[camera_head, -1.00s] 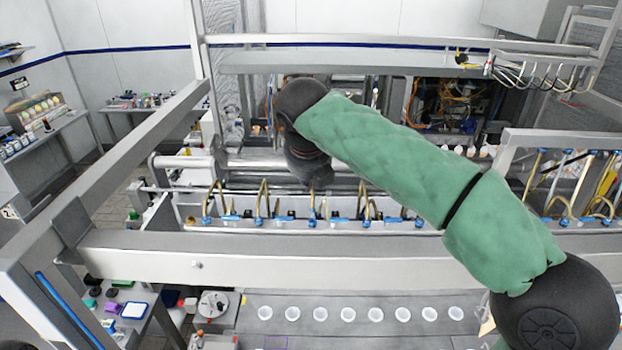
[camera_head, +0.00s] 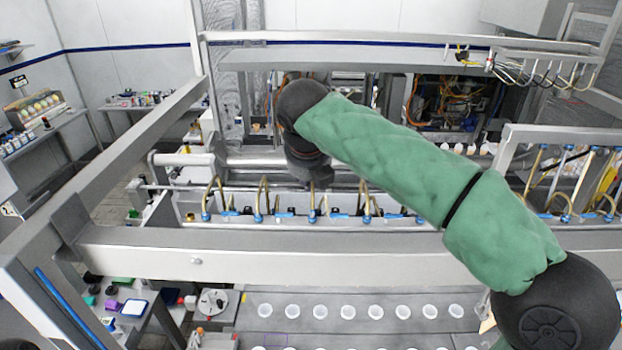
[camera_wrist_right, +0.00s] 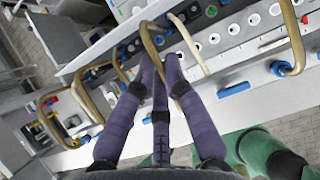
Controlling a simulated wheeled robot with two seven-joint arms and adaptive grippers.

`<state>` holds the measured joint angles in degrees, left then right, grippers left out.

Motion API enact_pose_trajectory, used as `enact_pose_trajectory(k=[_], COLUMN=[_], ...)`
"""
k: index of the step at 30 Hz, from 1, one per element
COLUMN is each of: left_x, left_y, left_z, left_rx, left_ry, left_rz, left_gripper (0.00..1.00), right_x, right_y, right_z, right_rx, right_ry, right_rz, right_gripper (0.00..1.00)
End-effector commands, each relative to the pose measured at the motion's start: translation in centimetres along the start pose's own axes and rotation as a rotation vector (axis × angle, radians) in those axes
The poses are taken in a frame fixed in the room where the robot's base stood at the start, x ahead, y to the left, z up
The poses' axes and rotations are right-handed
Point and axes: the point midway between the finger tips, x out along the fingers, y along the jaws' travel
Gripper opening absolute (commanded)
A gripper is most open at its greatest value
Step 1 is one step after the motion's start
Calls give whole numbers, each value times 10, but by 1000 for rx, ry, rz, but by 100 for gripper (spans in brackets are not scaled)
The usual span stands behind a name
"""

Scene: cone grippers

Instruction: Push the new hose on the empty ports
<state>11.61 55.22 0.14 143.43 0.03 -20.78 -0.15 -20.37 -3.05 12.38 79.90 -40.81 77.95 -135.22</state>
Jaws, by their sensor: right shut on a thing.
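My right gripper (camera_head: 314,188) is over the row of ports in the head view, beneath my green-sleeved arm. In the right wrist view its purple fingers (camera_wrist_right: 160,70) are closed together on a tan bent hose (camera_wrist_right: 150,42), whose lower part is hidden by the fingers. Other tan hoses (camera_head: 263,196) stand as loops along the row, with blue fittings (camera_head: 367,219) at their feet. Another hose (camera_wrist_right: 297,45) stands to the right in the wrist view. Whether the held hose's ends touch the ports cannot be seen. My left gripper is not in view.
A grey metal beam (camera_head: 260,262) runs in front of the row. Neighbouring hoses stand close on both sides of my right gripper.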

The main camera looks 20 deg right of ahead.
Motion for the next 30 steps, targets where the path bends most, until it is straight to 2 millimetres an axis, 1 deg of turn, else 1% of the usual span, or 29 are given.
enact_pose_trajectory(k=[30], left_x=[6], left_y=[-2], left_z=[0], left_rx=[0], left_ry=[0], left_rz=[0], left_gripper=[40], right_x=[9], right_y=[0], right_z=[-5], right_rx=[0], right_ry=[0], right_rz=[0], right_gripper=[0])
